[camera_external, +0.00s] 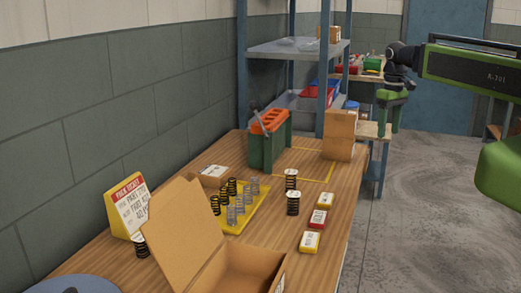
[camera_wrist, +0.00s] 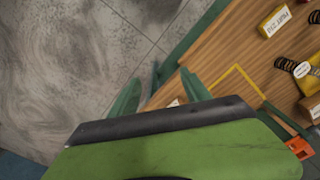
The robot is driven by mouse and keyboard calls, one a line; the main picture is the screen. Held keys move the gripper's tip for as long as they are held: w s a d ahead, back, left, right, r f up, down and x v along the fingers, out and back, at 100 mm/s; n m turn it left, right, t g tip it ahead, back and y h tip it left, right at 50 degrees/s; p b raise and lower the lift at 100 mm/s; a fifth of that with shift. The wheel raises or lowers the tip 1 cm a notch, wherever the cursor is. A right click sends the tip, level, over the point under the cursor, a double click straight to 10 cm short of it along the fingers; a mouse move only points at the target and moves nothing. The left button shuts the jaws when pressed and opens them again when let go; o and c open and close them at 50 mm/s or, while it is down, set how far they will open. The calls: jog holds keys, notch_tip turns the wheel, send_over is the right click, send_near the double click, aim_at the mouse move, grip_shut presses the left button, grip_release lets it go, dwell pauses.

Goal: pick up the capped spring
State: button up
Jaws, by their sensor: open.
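Two black coil springs with white caps stand close together on the table in the external view, one farther back (camera_external: 291,181) and one nearer (camera_external: 293,205). A third dark spring with a pale top (camera_external: 140,246) stands by the yellow sign. My gripper (camera_external: 385,125) is open and empty, high at the right of the table, well away from these springs. Its two green fingers also show in the wrist view (camera_wrist: 160,82), over the table's edge and the floor.
Shelving (camera_external: 285,48) rises behind.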

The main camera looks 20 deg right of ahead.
jog(key=w+a+r+n+p, duration=0.1)
jog(key=w+a+n, duration=0.3)
jog(key=a, duration=0.5)
notch_tip(320, 180, up, 4)
jog(key=n+p, duration=0.4)
jog(key=n, duration=0.3)
send_over(293, 194)
jog(key=f+b, duration=1.2)
jog(key=shift+a+f+b, duration=0.3)
jog(key=shift+a, duration=0.05)
jog(key=shift+r, duration=0.1)
jog(key=f+b, duration=0.5)
jog(key=shift+s+d+f, duration=0.15)
jog(key=shift+d, duration=0.2)
grip_shut()
